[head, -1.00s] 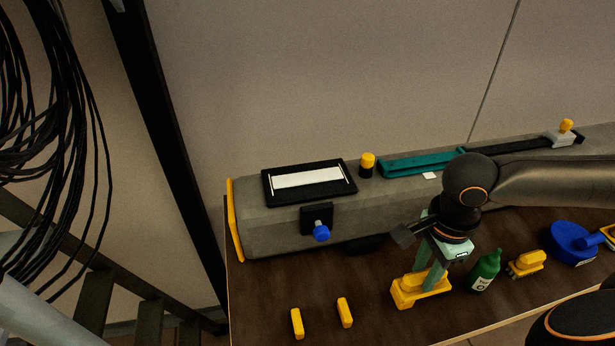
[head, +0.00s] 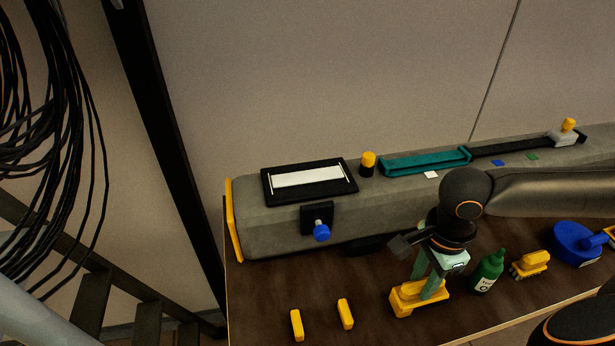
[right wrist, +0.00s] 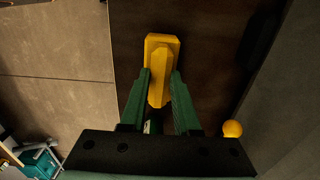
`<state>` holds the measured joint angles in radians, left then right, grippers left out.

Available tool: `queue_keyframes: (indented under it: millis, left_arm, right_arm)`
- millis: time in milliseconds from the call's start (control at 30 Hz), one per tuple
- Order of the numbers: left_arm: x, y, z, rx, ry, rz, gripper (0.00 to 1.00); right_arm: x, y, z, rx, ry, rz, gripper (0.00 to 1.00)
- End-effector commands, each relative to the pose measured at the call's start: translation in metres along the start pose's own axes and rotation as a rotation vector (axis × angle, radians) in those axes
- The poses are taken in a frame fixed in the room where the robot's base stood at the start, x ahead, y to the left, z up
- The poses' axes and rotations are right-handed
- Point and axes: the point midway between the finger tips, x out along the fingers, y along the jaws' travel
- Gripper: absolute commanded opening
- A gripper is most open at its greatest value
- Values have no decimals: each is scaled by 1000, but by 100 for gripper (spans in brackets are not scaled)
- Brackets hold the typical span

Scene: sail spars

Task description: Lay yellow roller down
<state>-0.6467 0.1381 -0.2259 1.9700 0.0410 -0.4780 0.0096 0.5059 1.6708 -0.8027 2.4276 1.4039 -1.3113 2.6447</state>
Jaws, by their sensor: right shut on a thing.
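The yellow roller (head: 408,300) is at the front of the brown table, low over its top or on it; I cannot tell which. My right gripper (head: 431,284) is shut on it, with green fingers pointing down at either side. In the right wrist view the yellow roller (right wrist: 161,46) shows between and beyond the fingertips of my right gripper (right wrist: 160,76), and the fingers hide part of it. My left gripper is not in view.
A green bottle (head: 487,272), a yellow brush (head: 530,264) and a blue round thing (head: 575,243) stand right of the roller. Two small yellow blocks (head: 345,313) (head: 297,325) lie left. The grey spar (head: 275,228) runs along the back. The table (head: 262,290) is bare at front left.

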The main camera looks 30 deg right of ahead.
Motion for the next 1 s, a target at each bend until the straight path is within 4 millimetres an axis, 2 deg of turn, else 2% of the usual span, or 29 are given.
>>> queue_keyframes:
  millis: [367,400,600,700,1000]
  left_arm:
    - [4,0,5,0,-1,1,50]
    - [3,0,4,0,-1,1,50]
    - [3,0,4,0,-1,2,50]
    - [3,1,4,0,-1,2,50]
    - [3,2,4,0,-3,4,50]
  right_arm:
    - [12,0,0,0,1,1,0]
    - [11,0,0,0,1,0,35]
    - [11,0,0,0,0,0,57]
    - [11,0,0,0,0,0,65]
    - [11,0,0,0,0,0,65]
